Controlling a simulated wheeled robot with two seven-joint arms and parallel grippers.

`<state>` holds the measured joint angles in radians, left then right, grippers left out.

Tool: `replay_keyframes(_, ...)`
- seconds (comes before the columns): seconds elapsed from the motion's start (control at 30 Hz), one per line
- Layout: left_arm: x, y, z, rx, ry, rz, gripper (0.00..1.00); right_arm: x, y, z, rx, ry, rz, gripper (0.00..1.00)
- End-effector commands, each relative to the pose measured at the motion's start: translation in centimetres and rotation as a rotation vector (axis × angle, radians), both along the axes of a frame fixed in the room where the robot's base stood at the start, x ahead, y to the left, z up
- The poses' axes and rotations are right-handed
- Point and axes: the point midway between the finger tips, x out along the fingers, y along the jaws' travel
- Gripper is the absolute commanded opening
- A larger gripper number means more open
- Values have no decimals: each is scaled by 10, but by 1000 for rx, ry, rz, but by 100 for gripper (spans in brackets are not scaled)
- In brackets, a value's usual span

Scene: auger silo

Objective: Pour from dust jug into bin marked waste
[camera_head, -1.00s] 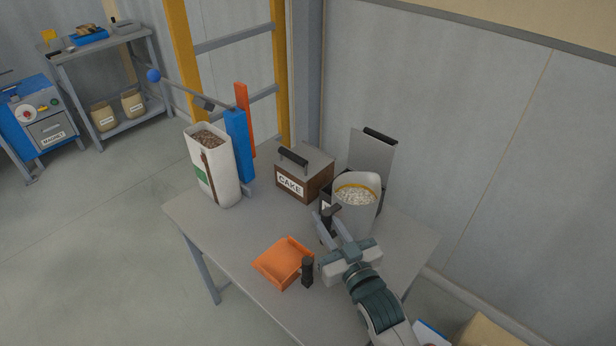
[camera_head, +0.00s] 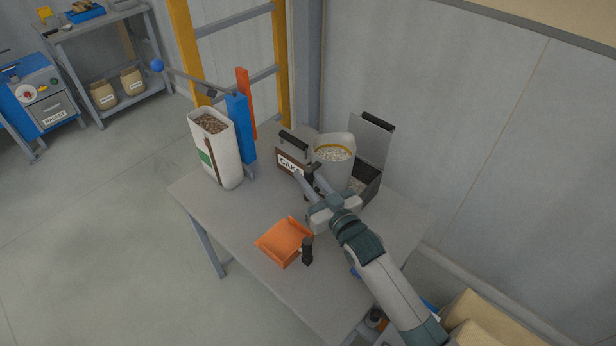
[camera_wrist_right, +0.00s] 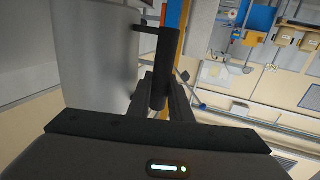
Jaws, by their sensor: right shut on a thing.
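The dust jug (camera_head: 334,170) is a pale, translucent vessel with a yellow band and whitish contents. It is roughly upright in the head view, between the box marked CAKE (camera_head: 290,161) and an open dark bin (camera_head: 370,193). My right gripper (camera_head: 307,184) is shut on the jug's black handle. The wrist view shows the handle (camera_wrist_right: 160,65) between the fingers, with the jug's grey wall (camera_wrist_right: 95,75) beside it. The open bin's lid (camera_head: 373,142) stands raised; the jug and my arm partly hide the bin, and no label on it is readable. My left gripper is out of view.
An orange scoop (camera_head: 285,241) with a black handle lies at the table's front. A tall white container (camera_head: 218,158) of brown pellets stands left, beside blue and orange uprights (camera_head: 240,130). The table's left middle (camera_head: 235,205) is clear. A wall stands behind.

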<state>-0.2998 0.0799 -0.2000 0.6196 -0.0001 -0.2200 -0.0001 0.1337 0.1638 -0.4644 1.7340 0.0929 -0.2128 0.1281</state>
Motion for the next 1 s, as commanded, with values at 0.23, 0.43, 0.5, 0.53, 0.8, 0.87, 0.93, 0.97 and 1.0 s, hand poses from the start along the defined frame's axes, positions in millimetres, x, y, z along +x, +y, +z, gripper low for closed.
replay_keyframes(0.23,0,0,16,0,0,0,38,-2,2,12,74,66,0,0)
replay_keyframes(0.43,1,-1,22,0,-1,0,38,-4,4,13,126,117,0,0)
replay_keyframes(0.5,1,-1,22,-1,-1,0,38,-4,4,13,131,122,1,0)
replay_keyframes(0.53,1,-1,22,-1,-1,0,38,-4,4,12,132,124,0,0)
replay_keyframes(0.8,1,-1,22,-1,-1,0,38,-4,4,12,131,123,1,0)
replay_keyframes(0.87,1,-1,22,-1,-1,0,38,-4,4,12,131,123,1,0)
replay_keyframes(0.93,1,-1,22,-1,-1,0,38,-4,4,12,131,123,1,0)
replay_keyframes(0.97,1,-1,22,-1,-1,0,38,-4,4,12,131,123,1,0)
replay_keyframes(1.0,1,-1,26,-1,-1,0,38,-4,4,11,152,145,0,0)
